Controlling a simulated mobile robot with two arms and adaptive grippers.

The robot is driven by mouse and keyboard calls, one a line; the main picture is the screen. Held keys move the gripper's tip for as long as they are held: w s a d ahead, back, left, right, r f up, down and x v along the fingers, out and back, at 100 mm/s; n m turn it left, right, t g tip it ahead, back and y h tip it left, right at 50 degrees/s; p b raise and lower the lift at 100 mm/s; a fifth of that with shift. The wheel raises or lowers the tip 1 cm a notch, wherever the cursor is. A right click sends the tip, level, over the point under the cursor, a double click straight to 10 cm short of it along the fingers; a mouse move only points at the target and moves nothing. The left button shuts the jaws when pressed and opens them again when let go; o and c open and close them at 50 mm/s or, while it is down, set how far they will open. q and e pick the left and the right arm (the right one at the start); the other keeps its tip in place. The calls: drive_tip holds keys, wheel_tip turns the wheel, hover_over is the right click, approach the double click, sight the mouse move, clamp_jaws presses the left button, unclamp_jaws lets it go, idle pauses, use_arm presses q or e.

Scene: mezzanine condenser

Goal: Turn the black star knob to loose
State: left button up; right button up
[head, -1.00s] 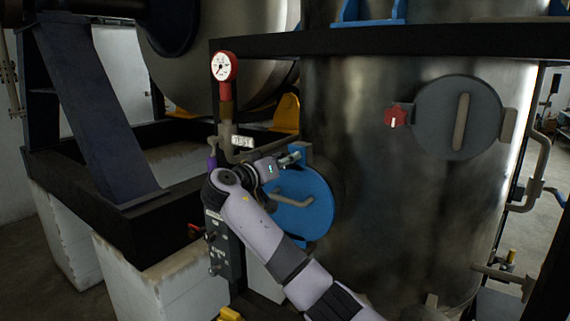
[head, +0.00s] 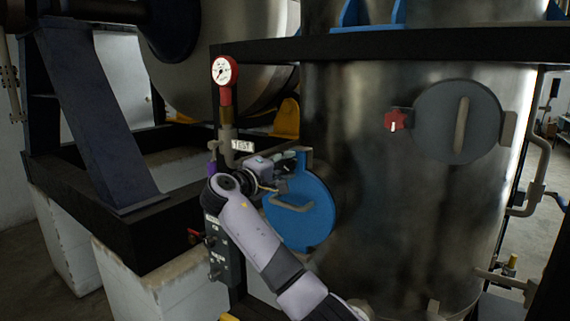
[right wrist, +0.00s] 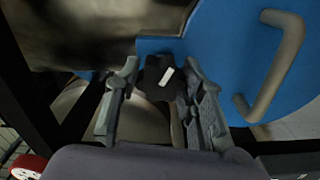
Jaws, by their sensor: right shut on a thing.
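The black star knob (right wrist: 153,71) shows in the right wrist view between my fingers, with a white mark on its face. It sits at the edge of a round blue cover (head: 304,222) with a grey bar handle, on the side of the steel tank. My right gripper (head: 287,165) is at the upper left of that cover. In the right wrist view, my right gripper (right wrist: 161,70) has one finger on each side of the knob and is shut on it. In the head view the gripper hides most of the knob. My left gripper is not in view.
A red gauge (head: 224,71) on a pipe and a "TEST" tag (head: 242,145) are close to my right wrist. A red knob (head: 397,121) sits beside a grey round cover (head: 457,122) higher on the tank. A black beam (head: 400,45) crosses above.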

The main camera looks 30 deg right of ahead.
drive_tip(key=n, duration=0.3)
drive_tip(key=shift+r+p, duration=0.1)
drive_tip(key=shift+p, duration=0.25)
drive_tip(key=n, duration=0.2)
drive_tip(key=shift+n, duration=0.3)
drive_tip(key=n, duration=0.6)
drive_tip(key=shift+f, duration=0.2)
drive_tip(key=n, duration=0.6)
drive_tip(key=shift+s+f+n, duration=0.1)
drive_tip(key=shift+n, duration=0.2)
drive_tip(key=n, duration=0.5)
drive_tip(key=shift+f, duration=0.1)
drive_tip(key=shift+n, duration=0.3)
drive_tip(key=o, duration=1.2)
drive_tip(key=shift+c, duration=0.2)
